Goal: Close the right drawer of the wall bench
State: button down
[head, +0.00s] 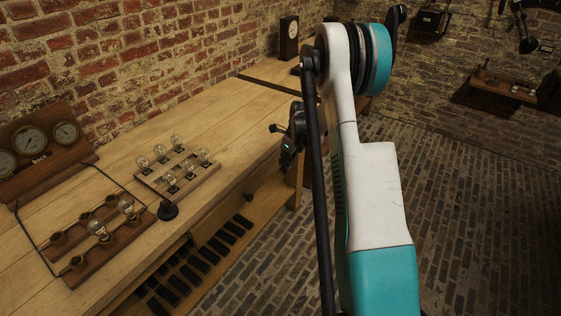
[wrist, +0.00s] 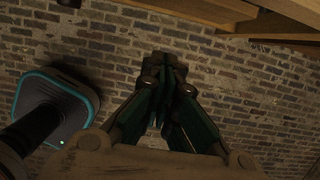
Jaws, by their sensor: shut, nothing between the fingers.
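The wooden wall bench (head: 225,130) runs along the brick wall in the head view. A drawer front (head: 262,185) with a dark round knob (head: 249,197) shows below its front edge. Its left end seems to stand out from the bench, but how far is hard to tell. My gripper (head: 288,160) is beside the bench's front edge, right of and above the knob in the picture. In the wrist view its fingers (wrist: 165,68) are together and empty, over brick floor. Wooden parts of the bench (wrist: 235,8) show at the top right, apart from the fingers. My arm hides part of the bench's far end.
A lower shelf (head: 190,275) holds several dark blocks. A clock (head: 289,38) stands at the back. The brick floor (head: 475,220) at right is clear.

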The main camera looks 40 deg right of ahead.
aim_at(267, 174)
jog(key=shift+w+a+f+b, duration=0.35)
jog(key=shift+w+f+b, duration=0.5)
jog(key=shift+f, duration=0.5)
jog(key=shift+w+a+f+b, duration=0.35)
jog(key=shift+w+f+b, duration=0.25)
jog(key=shift+w+f, duration=0.65)
jog(key=shift+w+a+f+b, duration=0.35)
jog(key=shift+w+f+b, duration=0.4)
jog(key=shift+f, duration=0.75)
jog(key=shift+w+a, duration=0.25)
jog(key=shift+w, duration=0.4)
jog(key=shift+w+a, duration=0.2)
jog(key=shift+w, duration=0.45)
